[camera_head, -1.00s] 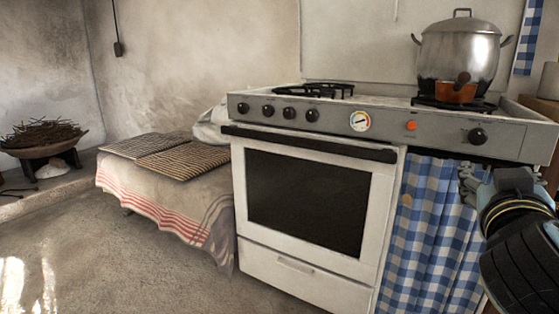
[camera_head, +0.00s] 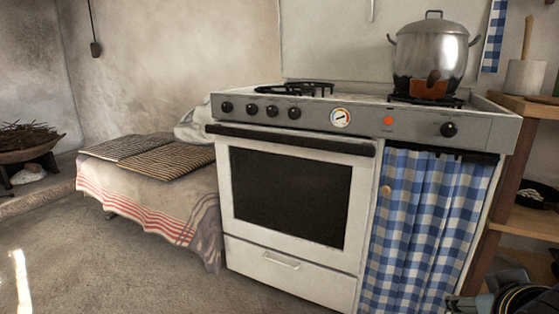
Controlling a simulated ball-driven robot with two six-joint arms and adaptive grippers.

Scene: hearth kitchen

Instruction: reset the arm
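My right gripper (camera_head: 468,304) shows only in part at the bottom right corner, low in front of the checked curtain and the wooden shelf. Its fingers are small and cut by the lower edge, so I cannot tell whether they are open or shut. My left gripper is out of view. The white stove (camera_head: 300,258) stands in the middle with its oven door closed.
A blue checked curtain (camera_head: 418,225) hangs under the stove's right part. A wooden shelf (camera_head: 515,190) stands at the right. A cloth-covered bench (camera_head: 150,195) with woven mats stands left. A bowl of twigs (camera_head: 30,145) is at the far left. The floor in front is clear.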

